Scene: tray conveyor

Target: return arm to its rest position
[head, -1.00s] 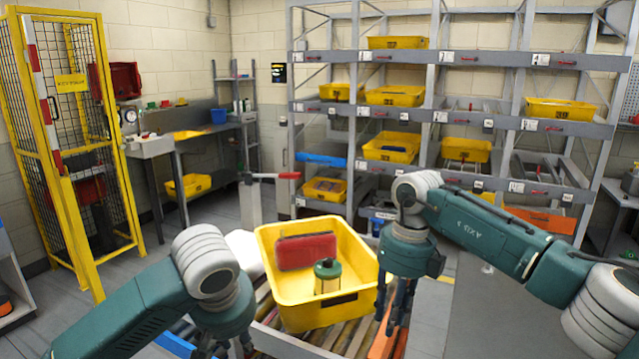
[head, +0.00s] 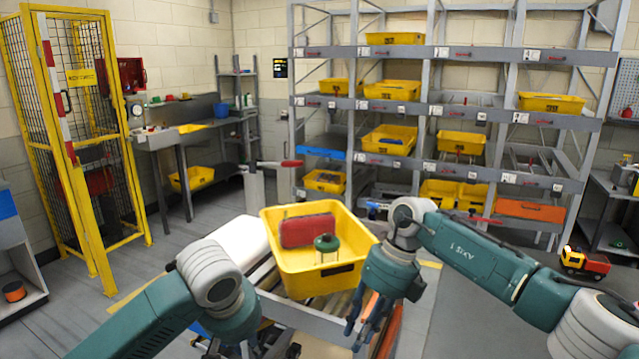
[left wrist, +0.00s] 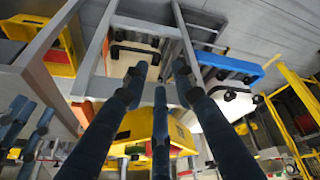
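My left gripper (head: 245,346) hangs at the bottom of the head view, left of and in front of the yellow tray (head: 318,284). In the left wrist view its blue fingers (left wrist: 158,92) are spread, with nothing between them. My right gripper (head: 370,322) hangs at the tray's right front corner, its fingers pointing down, apart and empty. The tray holds a red case (head: 308,230) and a small green-topped object (head: 327,243). I cannot tell whether the right gripper touches the tray.
The tray sits on a roller conveyor (head: 300,318) between my arms. A grey rack (head: 445,52) with yellow bins stands behind. A yellow mesh cage (head: 85,150) is at the left.

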